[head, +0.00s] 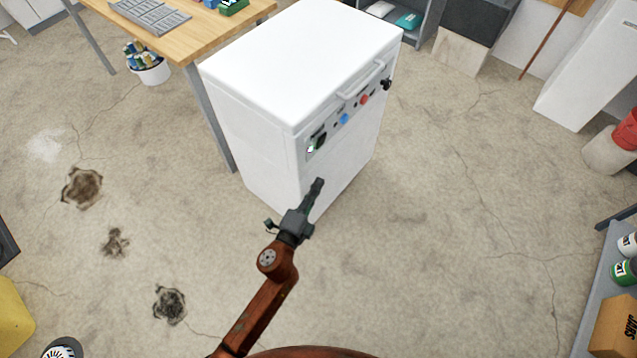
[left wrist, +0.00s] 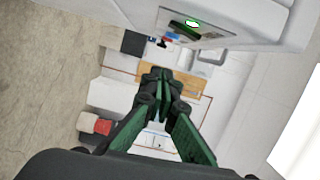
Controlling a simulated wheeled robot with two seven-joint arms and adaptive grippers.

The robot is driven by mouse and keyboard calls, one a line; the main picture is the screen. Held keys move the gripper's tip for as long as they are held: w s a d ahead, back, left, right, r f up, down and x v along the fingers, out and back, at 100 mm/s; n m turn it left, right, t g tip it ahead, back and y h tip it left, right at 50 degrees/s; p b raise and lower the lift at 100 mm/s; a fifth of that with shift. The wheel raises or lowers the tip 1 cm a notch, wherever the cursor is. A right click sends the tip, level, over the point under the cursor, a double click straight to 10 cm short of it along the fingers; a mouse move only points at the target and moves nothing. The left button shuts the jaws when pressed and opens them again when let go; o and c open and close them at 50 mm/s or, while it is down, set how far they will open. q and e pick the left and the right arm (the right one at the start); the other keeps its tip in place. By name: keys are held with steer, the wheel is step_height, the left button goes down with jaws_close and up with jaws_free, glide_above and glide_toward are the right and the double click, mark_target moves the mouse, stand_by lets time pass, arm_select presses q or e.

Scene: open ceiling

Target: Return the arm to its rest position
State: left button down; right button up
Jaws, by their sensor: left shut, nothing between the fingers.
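My left gripper (head: 316,188) is at the end of my reddish-brown left arm, which reaches up from the bottom of the head view. It is in front of the lower front face of a white appliance (head: 300,60). In the left wrist view the green-padded fingers of my left gripper (left wrist: 163,80) are closed together with nothing between them. The appliance's control panel (left wrist: 200,32) shows at the top of that view, apart from the fingertips. My right gripper is in neither view.
A wooden table (head: 200,32) stands left of the appliance, with a white bucket (head: 152,70) near its leg. A grey shelf (head: 592,300) with cans and a box is at the right edge. Open concrete floor (head: 450,200) lies right of the appliance. A yellow object (head: 12,315) is at lower left.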

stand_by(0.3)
